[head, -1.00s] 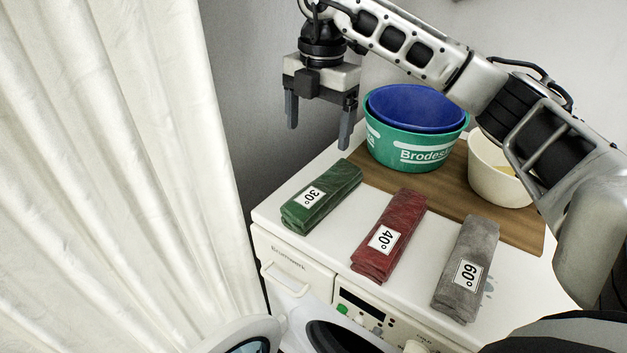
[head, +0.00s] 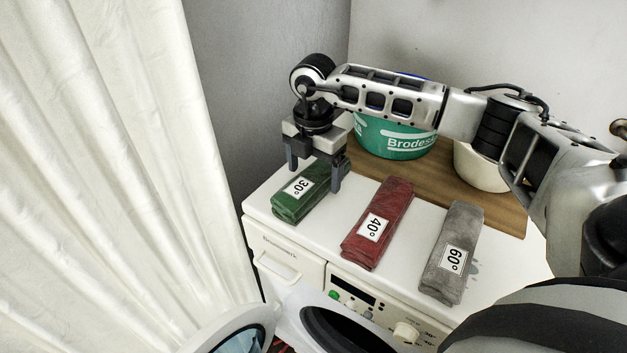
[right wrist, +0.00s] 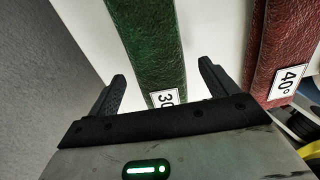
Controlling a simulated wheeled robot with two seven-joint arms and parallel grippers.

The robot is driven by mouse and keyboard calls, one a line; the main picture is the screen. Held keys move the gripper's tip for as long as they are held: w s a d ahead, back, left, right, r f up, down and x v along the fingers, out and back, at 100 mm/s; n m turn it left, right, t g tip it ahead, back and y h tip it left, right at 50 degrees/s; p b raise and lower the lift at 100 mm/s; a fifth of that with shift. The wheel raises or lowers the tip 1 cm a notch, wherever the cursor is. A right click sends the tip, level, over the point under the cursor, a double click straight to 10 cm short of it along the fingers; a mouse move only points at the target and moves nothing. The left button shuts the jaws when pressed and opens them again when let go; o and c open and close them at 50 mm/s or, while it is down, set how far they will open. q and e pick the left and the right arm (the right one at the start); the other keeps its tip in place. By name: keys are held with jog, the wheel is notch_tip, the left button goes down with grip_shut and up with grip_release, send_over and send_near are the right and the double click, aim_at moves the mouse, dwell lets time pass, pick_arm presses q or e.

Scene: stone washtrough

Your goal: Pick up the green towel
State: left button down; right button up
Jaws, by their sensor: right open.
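The green towel (head: 294,206) is a folded roll with a white 30° label, lying at the left end of the white washing machine top. My right gripper (head: 314,178) is open, fingers pointing down, above the towel. One finger shows on each side of the towel, and part of the towel is hidden behind the gripper. In the right wrist view the towel (right wrist: 150,50) runs between the two open fingers (right wrist: 162,88), with its label partly hidden by the gripper body. I cannot tell whether the fingers touch it. My left gripper is not in view.
A green tub (head: 395,142) and a white bowl (head: 480,168) stand on a brown board (head: 505,210) behind. A white curtain (head: 100,180) hangs at left.

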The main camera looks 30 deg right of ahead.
jog(key=shift+f, duration=1.1)
jog(key=c, duration=1.2)
jog(key=shift+o, duration=0.2)
jog(key=shift+r, duration=0.1)
